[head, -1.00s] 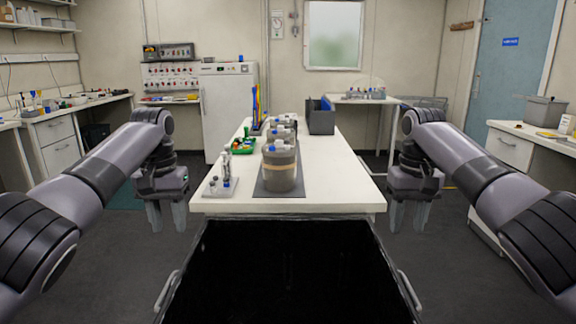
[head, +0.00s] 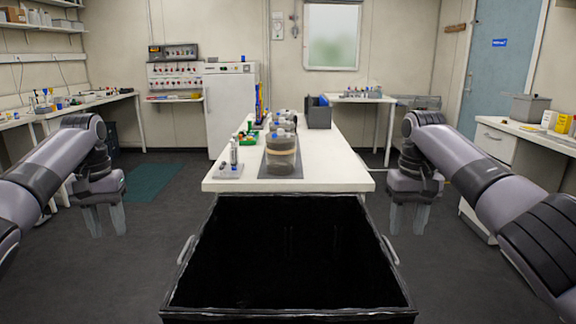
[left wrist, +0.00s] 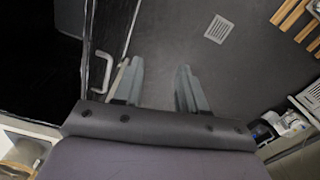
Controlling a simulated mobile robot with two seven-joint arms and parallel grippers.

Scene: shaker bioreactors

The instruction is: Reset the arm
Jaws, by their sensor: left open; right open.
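My left gripper (head: 104,220) hangs pointing down at the left in the head view, over the open floor and left of the table. Its two fingers are apart and empty. They also show in the left wrist view (left wrist: 158,88), with bare floor between them. My right gripper (head: 408,218) hangs pointing down right of the table, fingers apart with nothing between them. Neither gripper touches anything.
A black open bin (head: 390,285) with side handles stands in front of me. Behind it, the white table (head: 335,178) bears jars (head: 282,157), a small rack (head: 230,171) and a dark box (head: 318,112). Benches line both sides. Floor is clear on both sides.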

